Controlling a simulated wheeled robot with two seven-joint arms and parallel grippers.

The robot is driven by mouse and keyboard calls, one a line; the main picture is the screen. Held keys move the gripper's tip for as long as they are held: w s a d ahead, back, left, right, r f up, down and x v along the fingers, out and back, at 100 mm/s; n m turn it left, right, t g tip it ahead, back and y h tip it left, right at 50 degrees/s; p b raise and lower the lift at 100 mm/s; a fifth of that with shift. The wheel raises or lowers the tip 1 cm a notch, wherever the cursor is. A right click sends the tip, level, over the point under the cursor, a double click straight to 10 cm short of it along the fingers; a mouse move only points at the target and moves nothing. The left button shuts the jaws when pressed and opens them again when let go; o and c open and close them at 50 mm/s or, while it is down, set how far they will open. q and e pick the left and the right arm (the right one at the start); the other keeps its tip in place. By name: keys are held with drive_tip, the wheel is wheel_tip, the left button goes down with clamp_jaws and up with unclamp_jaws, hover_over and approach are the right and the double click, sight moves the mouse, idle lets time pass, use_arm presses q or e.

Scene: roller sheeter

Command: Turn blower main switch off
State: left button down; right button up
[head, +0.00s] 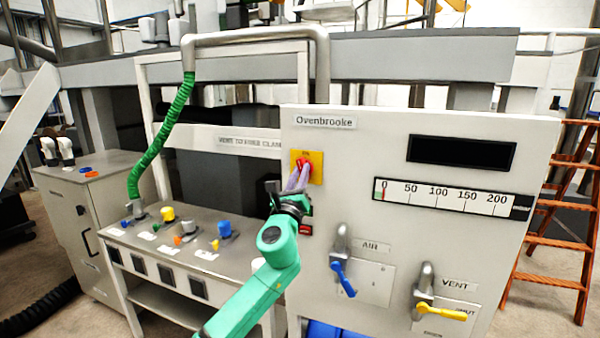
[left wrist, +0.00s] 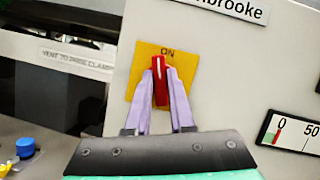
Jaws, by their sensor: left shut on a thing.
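The blower main switch is a red rotary handle (left wrist: 159,82) on a yellow plate (left wrist: 142,57) marked "ON". It sits on the grey Ovenbrooke panel (head: 352,150), below the name label. In the left wrist view the handle points nearly straight up, toward "ON". My left gripper (head: 299,176) reaches up to it on my green arm. Its two purple fingers (left wrist: 160,90) stand on either side of the red handle and are shut on it. In the head view the fingers and handle partly hide the plate. My right gripper is in neither view.
The panel also bears a black display (head: 461,153), a 0–200 scale (head: 450,197), a blue AIR lever (head: 343,278) and a yellow VENT lever (head: 441,312). A bench (head: 150,240) with coloured fittings stands at left, with a green hose (head: 163,137) above. An orange ladder (head: 560,240) stands at right.

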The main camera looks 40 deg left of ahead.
use_arm(q)
drive_tip(key=shift+d+r+n+g+y+p, duration=0.1)
drive_tip(key=shift+n+g+y+p, duration=0.25)
drive_tip(key=shift+n+g+p, duration=1.6)
drive_tip(key=shift+a+f+n+g+y+p, duration=0.1)
drive_tip(key=shift+n+g+y, duration=0.15)
drive_tip(key=shift+n, duration=3.4)
drive_tip(key=shift+d+r+n+g+y+p, duration=0.1)
drive_tip(key=shift+n+g+y+p, duration=0.6)
drive_tip(key=shift+n, duration=2.1)
drive_tip(key=shift+g+h+p, duration=0.3)
drive_tip(key=shift+g+p, duration=0.05)
drive_tip(key=shift+g, duration=0.05)
drive_tip(key=c, duration=0.8)
unclamp_jaws()
